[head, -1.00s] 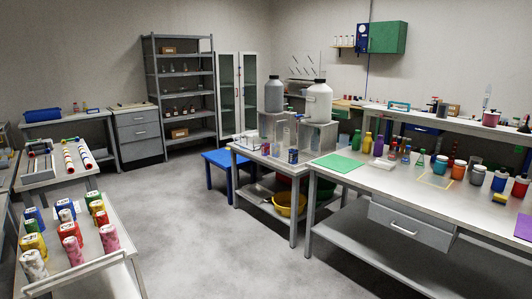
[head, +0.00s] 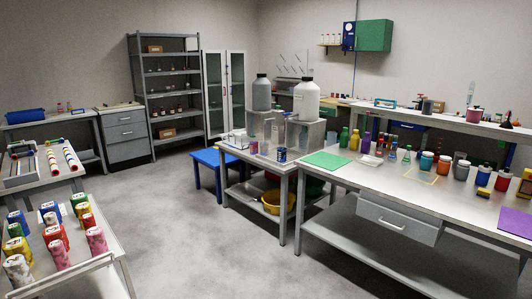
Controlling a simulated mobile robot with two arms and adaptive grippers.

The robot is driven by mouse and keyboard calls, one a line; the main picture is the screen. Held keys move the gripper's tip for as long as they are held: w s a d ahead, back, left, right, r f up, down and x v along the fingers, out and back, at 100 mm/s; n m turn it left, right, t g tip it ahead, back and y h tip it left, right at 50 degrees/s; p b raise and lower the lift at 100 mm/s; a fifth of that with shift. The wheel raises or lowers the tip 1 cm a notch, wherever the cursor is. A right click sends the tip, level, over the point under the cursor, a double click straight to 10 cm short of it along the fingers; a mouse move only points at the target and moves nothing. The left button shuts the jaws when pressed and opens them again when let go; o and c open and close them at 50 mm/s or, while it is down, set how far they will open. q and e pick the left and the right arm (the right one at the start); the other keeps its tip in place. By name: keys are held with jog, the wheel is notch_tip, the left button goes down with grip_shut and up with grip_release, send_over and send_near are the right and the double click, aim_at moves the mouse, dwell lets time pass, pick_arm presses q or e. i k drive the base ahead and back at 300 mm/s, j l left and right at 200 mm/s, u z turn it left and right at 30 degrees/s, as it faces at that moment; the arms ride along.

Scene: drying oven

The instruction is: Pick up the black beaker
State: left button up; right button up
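No thing can be made out for certain as the black beaker. A dark grey cup-like container (head: 460,170) stands upright on the right-hand bench (head: 400,190), among several coloured jars. Another dark container (head: 427,107) stands on the raised shelf (head: 440,117) behind that bench. Both are too small to tell whether either is a beaker. Neither of my grippers is in view.
A smaller table (head: 272,165) with two large bottles on boxes adjoins the bench on the left. A blue stool (head: 206,158) stands beside it. A trolley with several coloured canisters (head: 97,241) is at the lower left. The grey floor (head: 190,220) between is clear.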

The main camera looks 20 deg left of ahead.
aim_at(282, 155)
jog(key=i+j+u, duration=0.2)
jog(key=i, duration=0.15)
jog(key=i+j+u, duration=0.2)
jog(key=i, duration=0.15)
jog(key=i+j, duration=0.2)
jog(key=i, duration=0.7)
jog(key=i+j+u, duration=0.15)
jog(key=i, duration=0.7)
jog(key=i+j, duration=0.1)
jog(key=i, duration=0.8)
jog(key=i+j+z, duration=0.2)
jog(key=i, duration=0.3)
jog(key=i+j+z, duration=0.15)
jog(key=i, duration=0.35)
jog(key=j, duration=0.1)
